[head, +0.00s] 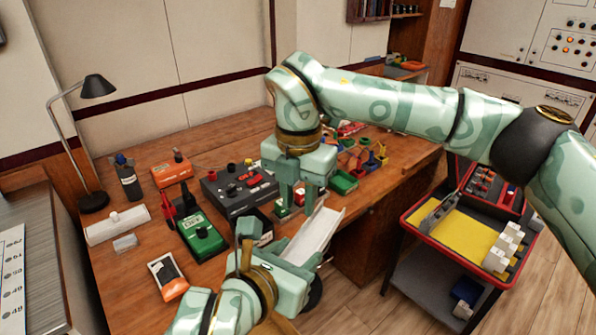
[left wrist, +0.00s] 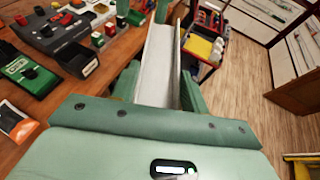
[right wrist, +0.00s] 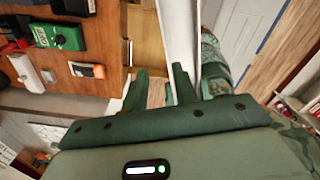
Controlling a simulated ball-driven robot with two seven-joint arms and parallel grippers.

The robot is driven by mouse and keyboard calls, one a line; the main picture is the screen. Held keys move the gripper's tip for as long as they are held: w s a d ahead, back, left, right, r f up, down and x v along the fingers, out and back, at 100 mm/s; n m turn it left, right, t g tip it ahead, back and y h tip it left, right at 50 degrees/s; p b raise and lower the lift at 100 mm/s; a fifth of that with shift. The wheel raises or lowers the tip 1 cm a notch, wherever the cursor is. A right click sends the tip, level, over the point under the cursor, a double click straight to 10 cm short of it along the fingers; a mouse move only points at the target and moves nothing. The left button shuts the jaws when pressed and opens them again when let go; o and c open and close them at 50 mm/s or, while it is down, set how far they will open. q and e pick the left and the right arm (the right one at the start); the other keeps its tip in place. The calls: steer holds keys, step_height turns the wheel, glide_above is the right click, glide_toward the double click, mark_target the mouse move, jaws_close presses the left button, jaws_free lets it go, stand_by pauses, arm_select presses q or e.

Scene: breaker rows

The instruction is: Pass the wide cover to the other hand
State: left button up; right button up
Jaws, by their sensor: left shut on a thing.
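The wide cover (head: 316,232) is a long white channel with raised side walls. My left gripper (head: 283,252) is shut on its near end and holds it tilted in front of the bench edge. In the left wrist view the cover (left wrist: 158,62) runs away from between my left fingers. My right gripper (head: 299,197) points down close to the cover's far part, its fingers apart. In the right wrist view the cover (right wrist: 180,25) passes behind and beside the right-hand finger, and the gap between the fingers looks empty. Whether that finger touches the cover I cannot tell.
The wooden bench (head: 120,285) carries a green meter (head: 201,236), an orange-framed device (head: 167,277), a dark panel (head: 240,190) and a white bar (head: 117,225). A lamp (head: 95,90) stands at left. A red-rimmed cart (head: 455,235) stands at right, with open floor between.

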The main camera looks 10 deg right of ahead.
mark_target(308, 244)
steer(key=shift+f, duration=2.3)
jaws_close()
arm_select(q)
steer(key=shift+s+d, duration=0.1)
steer(key=o, duration=1.1)
